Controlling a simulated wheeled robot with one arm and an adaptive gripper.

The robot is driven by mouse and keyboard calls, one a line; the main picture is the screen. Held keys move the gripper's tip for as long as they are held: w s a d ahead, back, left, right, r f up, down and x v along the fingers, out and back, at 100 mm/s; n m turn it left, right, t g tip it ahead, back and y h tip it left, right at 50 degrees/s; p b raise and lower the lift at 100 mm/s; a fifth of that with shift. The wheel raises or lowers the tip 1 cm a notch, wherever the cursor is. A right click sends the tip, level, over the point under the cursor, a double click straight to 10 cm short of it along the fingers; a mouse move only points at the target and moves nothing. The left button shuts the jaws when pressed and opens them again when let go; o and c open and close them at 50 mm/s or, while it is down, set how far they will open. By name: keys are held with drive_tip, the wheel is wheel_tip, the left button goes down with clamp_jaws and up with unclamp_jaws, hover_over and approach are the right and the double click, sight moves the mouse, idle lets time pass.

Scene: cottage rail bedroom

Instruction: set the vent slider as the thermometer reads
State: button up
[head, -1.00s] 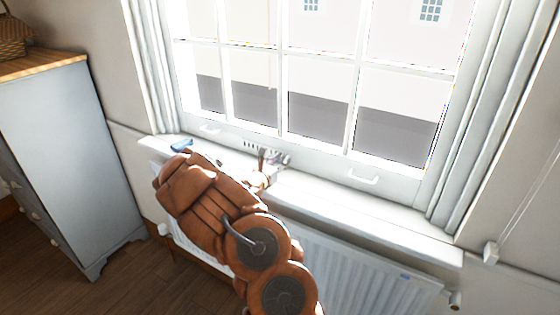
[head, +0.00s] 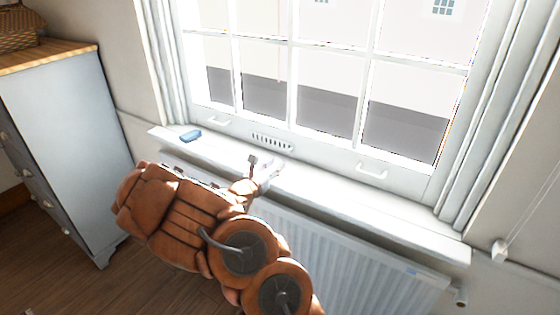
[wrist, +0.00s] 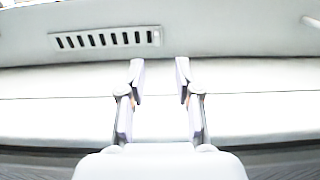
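The vent (head: 271,142) is a slotted strip in the bottom rail of the window, above the sill. In the wrist view the vent (wrist: 105,39) shows a row of dark slots at the upper left, with a small pale piece near its right end; I cannot tell whether this is the slider knob. My gripper (wrist: 160,82) is open and empty, its fingers apart over the white sill, below and to the right of the vent. In the head view my gripper (head: 264,168) is small and bright above the sill's front edge. I cannot make out a thermometer in either view.
A small blue object (head: 190,136) lies on the left of the sill (head: 350,203). Window handles (head: 371,171) stand out from the rail on both sides of the vent. A radiator (head: 340,250) is below the sill and a grey dresser (head: 65,130) stands left.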

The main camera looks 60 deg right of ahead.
drive_tip(key=shift+s+a, duration=0.1)
drive_tip(key=shift+a, duration=1.25)
drive_tip(key=s+a+r+m+g+y, duration=0.2)
drive_tip(key=s+a+r+m+g, duration=0.25)
drive_tip(key=s+m, duration=0.3)
drive_tip(key=s+a+r+m+g+y, duration=0.3)
drive_tip(key=s+a+r+m, duration=0.25)
drive_tip(key=s, duration=0.25)
drive_tip(key=s+a+f+m+t+y, duration=0.1)
drive_tip(key=a+y, duration=0.3)
drive_tip(key=a, duration=0.7)
drive_tip(key=s+a+f+m+t+y, duration=0.1)
drive_tip(key=s+a+y, duration=0.3)
drive_tip(key=a, duration=0.8)
drive_tip(key=s+a+f+m+t+y, duration=0.2)
drive_tip(key=a+y, duration=0.3)
drive_tip(key=a, duration=0.6)
drive_tip(key=shift+s+a+m+t+p, duration=0.3)
drive_tip(key=shift+s+m+t, duration=0.25)
drive_tip(key=shift+m, duration=0.15)
drive_tip(key=shift+d, duration=0.1)
